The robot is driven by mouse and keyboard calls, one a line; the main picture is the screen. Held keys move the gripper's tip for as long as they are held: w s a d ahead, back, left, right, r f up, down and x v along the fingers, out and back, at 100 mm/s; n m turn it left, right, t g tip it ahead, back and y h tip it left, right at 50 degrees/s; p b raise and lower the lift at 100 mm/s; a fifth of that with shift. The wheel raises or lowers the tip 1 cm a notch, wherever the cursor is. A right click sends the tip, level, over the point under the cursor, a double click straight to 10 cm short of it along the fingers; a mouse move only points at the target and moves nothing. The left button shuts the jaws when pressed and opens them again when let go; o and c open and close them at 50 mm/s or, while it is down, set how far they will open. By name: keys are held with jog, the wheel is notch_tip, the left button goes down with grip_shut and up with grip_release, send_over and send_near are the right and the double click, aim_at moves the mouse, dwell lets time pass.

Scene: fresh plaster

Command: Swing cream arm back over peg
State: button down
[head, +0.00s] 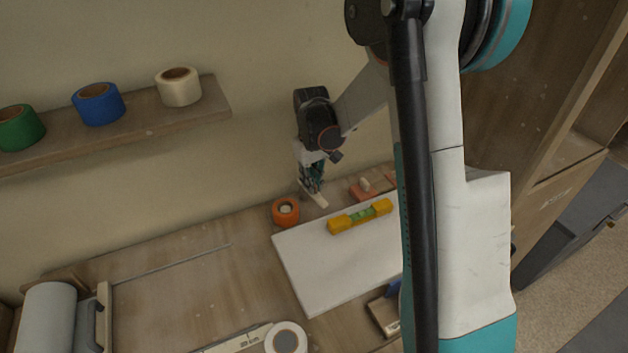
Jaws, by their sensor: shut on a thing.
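My gripper (313,188) points down at the back of the bench and is shut on a small cream arm (319,200), a thin strip whose free end sticks out at the lower right of the fingers. The fingers hide the rest of the arm. Just left of it, an orange tape roll (277,215) lies on the bench, with a pale round peg top (286,209) showing in its middle. The cream arm is to the right of the peg and not over it. I cannot make out its pivot.
A white board (310,270) with a yellow level (345,222) lies in front; a pinkish block (362,192) is behind it. Green (20,130), blue (98,105) and cream (178,88) rolls stand on a wall shelf (140,125). A white roll (286,340) lies at the front. The bench's left middle is mostly clear.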

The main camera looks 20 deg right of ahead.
jog(key=shift+w+a+m, duration=0.35)
jog(key=shift+a+m, duration=0.45)
jog(key=shift+m, duration=1.25)
jog(key=shift+w+a+m, duration=0.3)
jog(key=shift+a+m, duration=0.45)
jog(key=shift+m, duration=1.25)
jog(key=shift+w+a+m, duration=0.35)
jog(key=shift+a+m, duration=0.45)
jog(key=shift+m, duration=1.25)
jog(key=c, duration=1.6)
grip_release()
jog(key=shift+c, duration=0.2)
